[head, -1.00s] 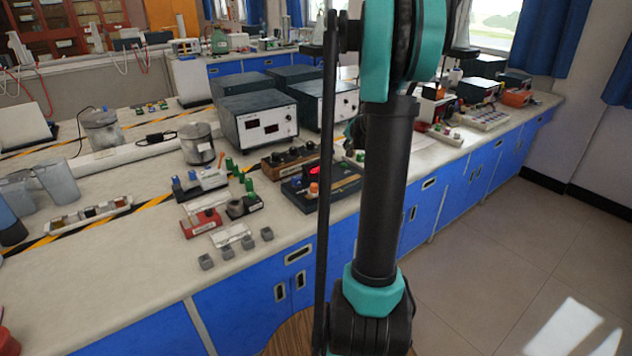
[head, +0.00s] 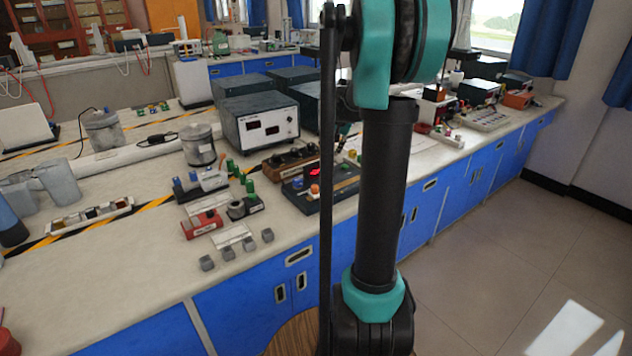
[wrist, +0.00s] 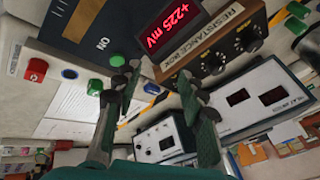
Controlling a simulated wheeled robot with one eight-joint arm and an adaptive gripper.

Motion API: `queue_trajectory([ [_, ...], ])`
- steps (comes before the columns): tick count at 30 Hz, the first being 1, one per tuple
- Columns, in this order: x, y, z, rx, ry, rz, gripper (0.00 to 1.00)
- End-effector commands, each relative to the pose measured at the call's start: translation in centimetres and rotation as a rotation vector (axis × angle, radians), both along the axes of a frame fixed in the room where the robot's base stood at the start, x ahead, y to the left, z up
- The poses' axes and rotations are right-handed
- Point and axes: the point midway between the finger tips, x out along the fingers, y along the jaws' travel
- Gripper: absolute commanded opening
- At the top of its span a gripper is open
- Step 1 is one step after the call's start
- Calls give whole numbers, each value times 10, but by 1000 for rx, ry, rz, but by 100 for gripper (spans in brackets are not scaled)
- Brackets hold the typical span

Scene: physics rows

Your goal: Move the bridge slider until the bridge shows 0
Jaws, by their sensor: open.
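The bridge is a dark blue box (head: 340,187) with a lit red display (head: 314,171) near the bench's front edge. My arm partly covers its surroundings in the head view. In the wrist view the box (wrist: 72,45) is at the upper left, and its display (wrist: 176,28) reads +225 mV. I cannot make out the slider itself clearly. My gripper (wrist: 158,80) is open and empty in the wrist view, its fingers apart in front of the box and display.
A resistance box (wrist: 215,50) with dark knobs stands beside the bridge. White-fronted metered instruments (head: 262,126) stand behind. Red, blue and green terminals, several grey blocks (head: 238,252) and a red block (head: 202,224) are on the bench to the left.

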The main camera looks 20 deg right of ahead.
Motion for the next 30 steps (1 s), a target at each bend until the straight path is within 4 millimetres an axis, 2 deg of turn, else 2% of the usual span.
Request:
queue_trajectory([
  [1, -12, 22, 14, -11, 77, 49, 43],
  [6, -64, 67, 61, -62, 322, 164, 43],
  [9, -88, 81, 82, -86, 416, 200, 43],
  [13, -104, 87, 95, -103, 474, 218, 43],
  [17, -106, 88, 88, -105, 482, 219, 43],
  [20, -106, 88, 74, -104, 481, 219, 43],
  [30, -105, 87, 7, -103, 479, 219, 43],
])
